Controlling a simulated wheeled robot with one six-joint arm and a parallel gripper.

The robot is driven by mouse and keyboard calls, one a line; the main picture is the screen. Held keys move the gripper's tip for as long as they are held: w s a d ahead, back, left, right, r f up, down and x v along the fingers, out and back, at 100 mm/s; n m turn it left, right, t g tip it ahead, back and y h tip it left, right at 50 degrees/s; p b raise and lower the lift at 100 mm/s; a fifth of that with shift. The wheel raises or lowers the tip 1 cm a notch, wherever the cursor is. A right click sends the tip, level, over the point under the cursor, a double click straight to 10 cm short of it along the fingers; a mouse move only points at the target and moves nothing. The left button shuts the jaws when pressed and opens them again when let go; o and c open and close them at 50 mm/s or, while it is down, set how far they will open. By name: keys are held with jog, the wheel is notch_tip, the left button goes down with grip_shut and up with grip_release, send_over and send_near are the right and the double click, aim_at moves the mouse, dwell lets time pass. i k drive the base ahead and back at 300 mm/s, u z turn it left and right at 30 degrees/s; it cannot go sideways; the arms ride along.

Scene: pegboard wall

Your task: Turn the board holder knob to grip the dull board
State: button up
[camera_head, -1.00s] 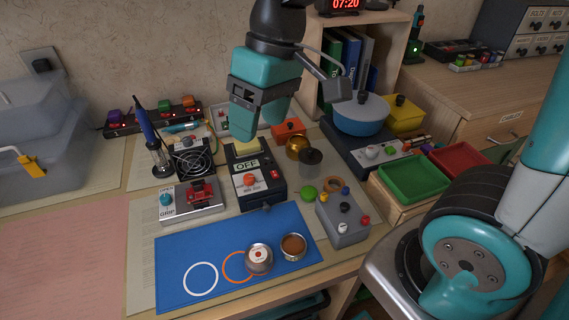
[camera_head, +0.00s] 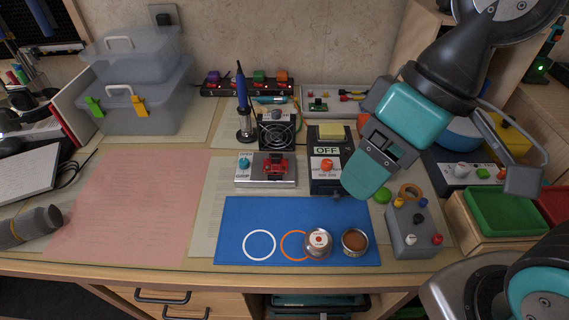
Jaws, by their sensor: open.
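The board holder (camera_head: 265,183) is a low silver-grey block on the bench left of centre. Its teal knob (camera_head: 243,163) sits on the left part of its top. A small red board (camera_head: 277,165) is on its right part. I cannot tell from here how tightly the board is held. My gripper (camera_head: 375,168) is open and empty. It is in the air right of the holder and in front of the black box (camera_head: 328,182) marked OFF, apart from the knob.
A fan (camera_head: 276,133) and a soldering iron (camera_head: 242,100) in its stand rise behind the holder. A blue mat (camera_head: 240,215) with two small round tins lies in front. A grey box with knobs (camera_head: 408,240) stands at right. Pink paper (camera_head: 130,205) at left is clear.

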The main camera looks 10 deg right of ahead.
aim_at(244, 162)
jog(key=k, duration=1.15)
jog(key=u, duration=0.75)
jog(key=i, duration=1)
jog(key=z, duration=0.55)
